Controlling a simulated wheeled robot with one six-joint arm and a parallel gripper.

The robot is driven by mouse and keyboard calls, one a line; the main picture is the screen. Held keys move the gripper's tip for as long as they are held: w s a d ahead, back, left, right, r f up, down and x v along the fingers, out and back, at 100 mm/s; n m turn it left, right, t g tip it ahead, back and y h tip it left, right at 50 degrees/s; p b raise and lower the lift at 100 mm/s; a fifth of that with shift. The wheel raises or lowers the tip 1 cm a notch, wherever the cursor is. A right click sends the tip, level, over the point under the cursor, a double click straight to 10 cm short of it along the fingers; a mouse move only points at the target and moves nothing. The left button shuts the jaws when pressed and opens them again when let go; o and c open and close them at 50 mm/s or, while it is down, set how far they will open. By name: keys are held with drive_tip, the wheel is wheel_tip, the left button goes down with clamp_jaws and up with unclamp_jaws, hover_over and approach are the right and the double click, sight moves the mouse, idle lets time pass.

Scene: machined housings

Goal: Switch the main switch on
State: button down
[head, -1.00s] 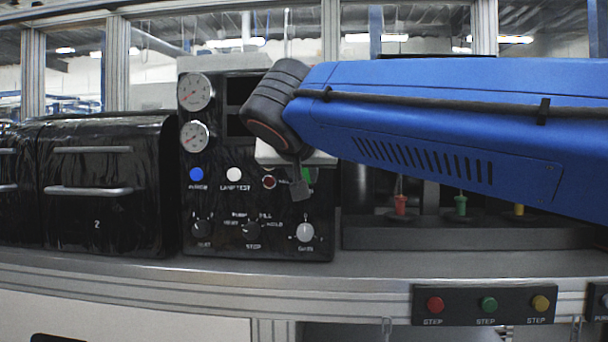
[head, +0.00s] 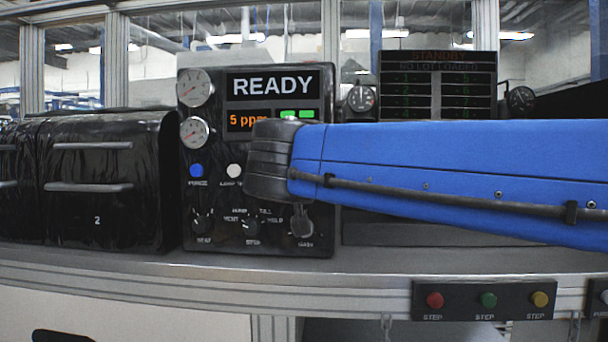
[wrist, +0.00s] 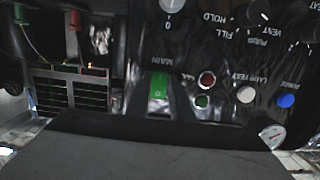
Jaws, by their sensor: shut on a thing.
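The main switch (wrist: 158,84) shows as a green rocker beside the label MAIN in the wrist view. My gripper (wrist: 160,98) is at it, with dark fingers either side of the green part, shut on it. In the head view my wrist covers the switch and the fingers, so the rocker's tilt is hard to tell. The black control panel (head: 220,170) has a lit screen (head: 269,86) reading READY, with an orange 5 ppm line (head: 247,120) below it.
Two round gauges (head: 195,88) and a blue button (head: 196,170) are on the panel's left. Knobs (head: 203,225) line its bottom. Black cabinets (head: 100,215) stand to the left. A STANDBY board (head: 438,85) is behind my arm. Step buttons (head: 488,300) sit on the front edge.

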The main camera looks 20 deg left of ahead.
drive_tip(key=c, duration=1.6)
unclamp_jaws()
drive_tip(key=shift+o, duration=0.2)
drive_tip(key=shift+s, duration=0.1)
drive_tip(key=v, duration=1.7)
drive_tip(key=shift+d, duration=0.2)
drive_tip(key=shift+s, duration=0.1)
